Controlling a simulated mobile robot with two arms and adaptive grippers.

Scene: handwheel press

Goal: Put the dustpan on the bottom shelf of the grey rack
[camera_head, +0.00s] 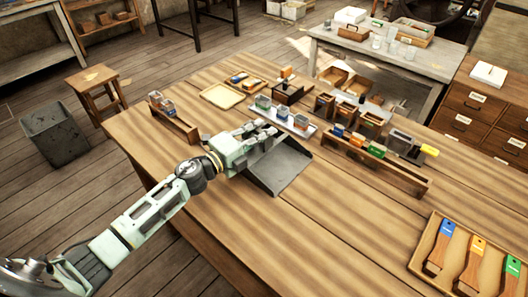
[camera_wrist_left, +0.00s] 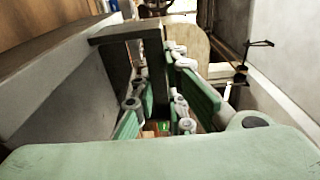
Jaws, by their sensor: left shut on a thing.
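The dark grey dustpan (camera_head: 279,170) is over the middle of the large wooden table, its open pan facing the front right. I cannot tell whether it rests on the top or hangs just above it. My left gripper (camera_head: 262,138) is shut on the dustpan at its back end, and the fingers hide its handle. In the left wrist view, a grey part of the dustpan (camera_wrist_left: 147,62) stands between the fingers of the left gripper (camera_wrist_left: 158,92). My right gripper is not in view. I cannot make out the grey rack for sure.
Behind the dustpan are a tray of small jars (camera_head: 285,118) and small wooden boxes (camera_head: 362,125). A long wooden rack (camera_head: 375,172) holds coloured blocks to the right. A tray of coloured-handled brushes (camera_head: 430,245) is at front right. A stool (camera_head: 97,92) and grey bin (camera_head: 55,134) stand left.

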